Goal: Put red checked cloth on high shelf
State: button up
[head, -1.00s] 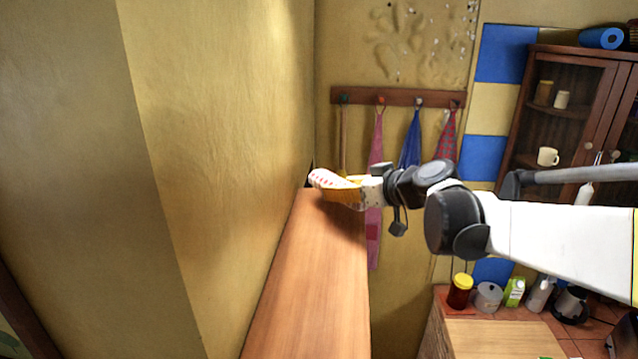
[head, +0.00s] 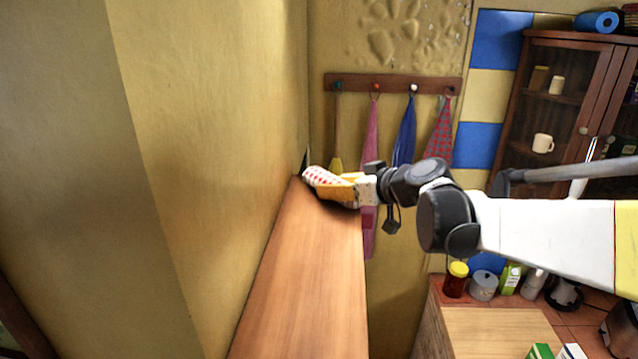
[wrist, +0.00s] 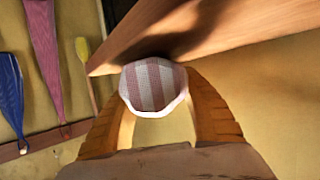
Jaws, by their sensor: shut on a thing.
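The red checked cloth (head: 322,177), white with red marks, is a small bundle at the far end of the wooden shelf (head: 300,275) in the head view. My gripper (head: 335,190) is shut on it. In the wrist view the cloth (wrist: 152,84) sits between the two orange fingers of my gripper (wrist: 155,110), showing red-and-white stripes. The shelf board (wrist: 225,30) is right beside it there. I cannot tell whether the cloth touches the shelf.
A yellow wall (head: 215,130) runs along the shelf's left side. A hook rail (head: 395,84) with hanging cloths, including another red checked one (head: 439,130), is behind. A glass cabinet (head: 560,100) and a counter (head: 495,330) with jars are at right. The shelf top is bare.

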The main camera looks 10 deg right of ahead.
jog(key=shift+f+b, duration=0.3)
jog(key=shift+f, duration=0.05)
jog(key=o, duration=1.3)
